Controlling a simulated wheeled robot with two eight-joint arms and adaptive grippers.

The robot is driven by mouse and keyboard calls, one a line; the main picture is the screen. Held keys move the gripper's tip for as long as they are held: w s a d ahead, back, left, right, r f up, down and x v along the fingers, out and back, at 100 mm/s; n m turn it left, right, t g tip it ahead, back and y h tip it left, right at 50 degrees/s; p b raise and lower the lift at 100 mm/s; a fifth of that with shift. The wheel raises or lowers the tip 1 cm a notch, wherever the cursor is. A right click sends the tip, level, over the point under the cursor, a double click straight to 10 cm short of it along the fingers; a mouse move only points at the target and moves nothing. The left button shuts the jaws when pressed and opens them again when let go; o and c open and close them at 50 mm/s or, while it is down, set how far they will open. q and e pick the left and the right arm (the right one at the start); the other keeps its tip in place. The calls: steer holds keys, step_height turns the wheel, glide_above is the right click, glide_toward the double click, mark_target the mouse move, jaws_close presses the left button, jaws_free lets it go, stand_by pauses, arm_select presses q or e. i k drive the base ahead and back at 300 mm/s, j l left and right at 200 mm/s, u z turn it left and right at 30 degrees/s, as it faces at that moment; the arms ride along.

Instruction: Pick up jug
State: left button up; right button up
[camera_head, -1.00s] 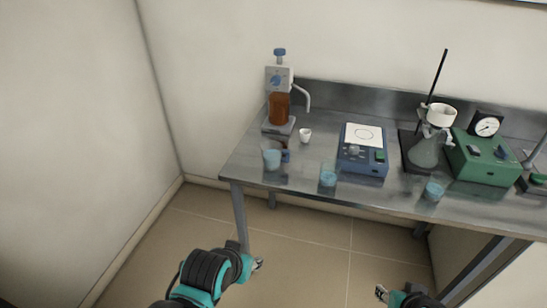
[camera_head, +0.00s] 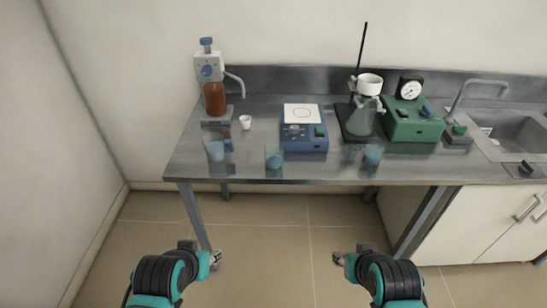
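The likely jug is a clear vessel with light-blue contents (camera_head: 215,151) at the left front of the metal bench, with a blue handle-like part on its right side. It stands upright. My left gripper (camera_head: 215,258) is low in front of the bench, below the bench top and well apart from the jug. My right gripper (camera_head: 338,259) is also low in front of the bench, farther right. Neither gripper touches anything that I can see. Both fingertips are too small to show whether they are open or shut.
Metal bench (camera_head: 250,172). Behind the jug stand a dispenser with an amber bottle (camera_head: 214,100) and a small white cup (camera_head: 245,122). To the right are a beaker (camera_head: 274,158), a blue device (camera_head: 304,137), another beaker (camera_head: 372,155), a flask stand, a green device (camera_head: 412,124) and a sink.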

mark_target(214, 142)
steer(key=i+j, duration=0.9)
steer(key=j, duration=0.25)
